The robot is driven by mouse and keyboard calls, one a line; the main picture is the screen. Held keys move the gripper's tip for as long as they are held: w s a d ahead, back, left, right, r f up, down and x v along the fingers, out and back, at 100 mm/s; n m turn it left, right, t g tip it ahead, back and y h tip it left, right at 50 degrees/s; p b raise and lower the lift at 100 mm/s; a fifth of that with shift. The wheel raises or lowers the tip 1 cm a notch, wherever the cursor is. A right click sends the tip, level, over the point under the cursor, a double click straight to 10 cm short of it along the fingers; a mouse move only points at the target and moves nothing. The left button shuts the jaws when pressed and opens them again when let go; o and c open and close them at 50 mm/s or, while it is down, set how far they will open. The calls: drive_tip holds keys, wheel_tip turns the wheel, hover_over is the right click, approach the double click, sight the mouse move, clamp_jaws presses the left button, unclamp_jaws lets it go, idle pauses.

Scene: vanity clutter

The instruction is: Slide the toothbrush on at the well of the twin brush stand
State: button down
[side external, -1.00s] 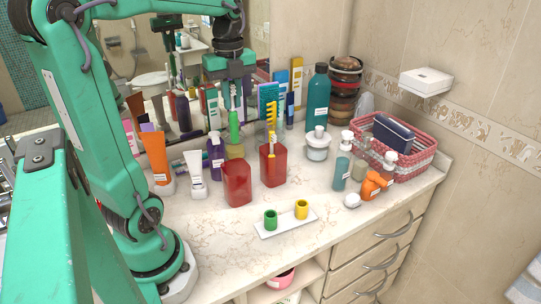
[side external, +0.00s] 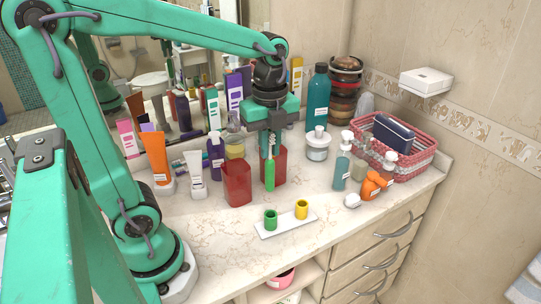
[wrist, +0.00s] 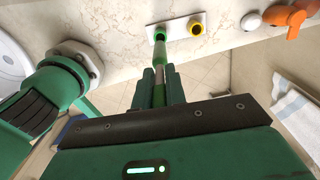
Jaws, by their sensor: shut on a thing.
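The twin brush stand (side external: 286,224) is a white plate with a green well (side external: 270,219) and a yellow well (side external: 302,209), near the counter's front. Both wells also show in the wrist view, green (wrist: 160,34) and yellow (wrist: 196,27). My gripper (side external: 269,150) is shut on the green toothbrush (side external: 270,176), which hangs upright, handle down. In the side view the handle's lower end is above the green well in the picture, apart from it. In the wrist view the toothbrush (wrist: 168,57) runs from the fingers (wrist: 160,88) towards the green well; the exact gap is unclear.
Two red cups, one left (side external: 237,184) and one right (side external: 281,168), stand close to the toothbrush. A white jar (side external: 317,146), a pump bottle (side external: 342,166) and an orange bottle (side external: 371,187) stand right. The counter around the stand is clear.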

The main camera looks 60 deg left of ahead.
sight(271, 161)
drive_tip(key=shift+s+d+f, duration=0.1)
drive_tip(key=shift+d, duration=0.25)
drive_tip(key=shift+f, duration=0.1)
drive_tip(key=shift+f, duration=5.6)
idle(0.5)
drive_tip(key=c, duration=1.4)
unclamp_jaws()
drive_tip(key=shift+o, duration=0.2)
drive_tip(key=shift+r, duration=3.9)
